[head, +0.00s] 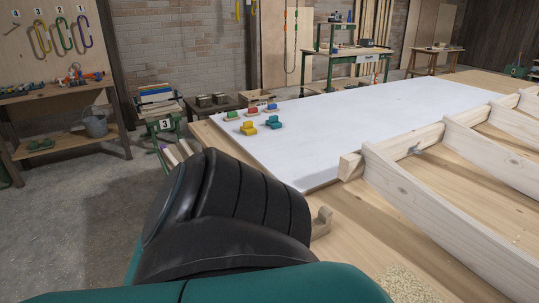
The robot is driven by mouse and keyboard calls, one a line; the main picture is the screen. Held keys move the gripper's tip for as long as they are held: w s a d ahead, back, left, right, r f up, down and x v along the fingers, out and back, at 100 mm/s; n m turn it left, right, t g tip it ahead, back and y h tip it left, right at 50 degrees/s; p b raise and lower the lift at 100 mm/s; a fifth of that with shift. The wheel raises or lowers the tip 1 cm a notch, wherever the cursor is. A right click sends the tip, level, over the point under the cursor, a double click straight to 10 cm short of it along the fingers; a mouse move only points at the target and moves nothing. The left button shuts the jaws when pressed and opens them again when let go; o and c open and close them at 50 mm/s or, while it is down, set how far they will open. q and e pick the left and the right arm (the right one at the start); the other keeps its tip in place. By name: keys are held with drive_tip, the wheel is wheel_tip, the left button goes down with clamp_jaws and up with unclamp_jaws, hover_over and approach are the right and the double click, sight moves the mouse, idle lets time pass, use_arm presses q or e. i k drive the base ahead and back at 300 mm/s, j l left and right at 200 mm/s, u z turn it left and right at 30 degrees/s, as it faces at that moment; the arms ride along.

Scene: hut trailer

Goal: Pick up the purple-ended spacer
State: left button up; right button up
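Pale wooden pieces (176,154) with what looks like purple at an end lie low at the left, by the green stand marked 3. They are small, and my arm partly hides them, so I cannot tell whether one is the purple-ended spacer. A large black and teal link of my own arm fills the lower middle. Neither gripper shows in the head view.
A wooden deck with a white sheet (350,118) spans the middle; small coloured blocks (249,128) sit on its near left part. Timber framing (440,210) stands at right. A workbench (60,92) and watering can (95,124) are at left. The grey floor between is clear.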

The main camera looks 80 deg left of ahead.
sight(167, 153)
drive_tip(key=u, duration=3.3)
drive_tip(key=z, duration=0.55)
drive_tip(key=i+j+z, duration=0.1)
drive_tip(key=z, duration=0.3)
drive_tip(key=j+z, duration=0.2)
drive_tip(key=z, duration=0.2)
drive_tip(key=i+j+z, duration=0.1)
drive_tip(key=z, duration=0.3)
drive_tip(key=j+z, duration=0.3)
drive_tip(key=j, duration=0.15)
drive_tip(key=j+z, duration=0.3)
drive_tip(key=j, duration=0.15)
drive_tip(key=j+z, duration=0.15)
drive_tip(key=j, duration=0.3)
drive_tip(key=k+j+z, duration=0.15)
drive_tip(key=j, duration=0.3)
drive_tip(key=k+j+z, duration=0.2)
drive_tip(key=j, duration=0.25)
drive_tip(key=j+z, duration=0.15)
drive_tip(key=j, duration=0.25)
